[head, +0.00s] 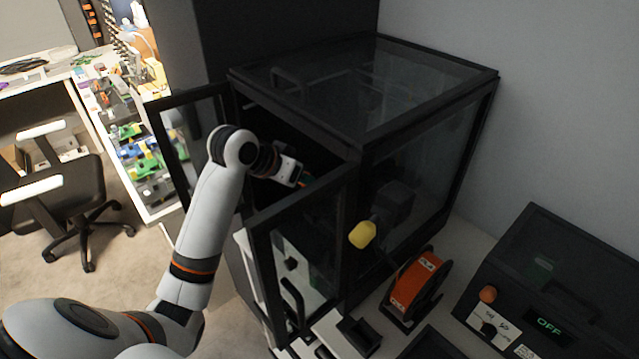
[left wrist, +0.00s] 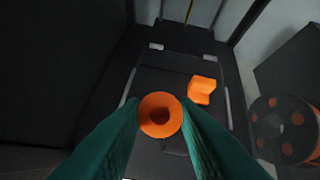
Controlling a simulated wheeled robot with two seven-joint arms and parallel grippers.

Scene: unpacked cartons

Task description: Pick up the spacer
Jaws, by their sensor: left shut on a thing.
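In the left wrist view the spacer is seen over a dark plate (left wrist: 165,80). My right gripper does not show.
A second orange block (left wrist: 201,89) lies on the plate. The enclosure (head: 420,70) has see-through panels, with open doors (head: 165,150) on both sides of my arm. An orange spool (head: 414,285) and a dark box marked OFF (head: 570,270) stand to the right.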

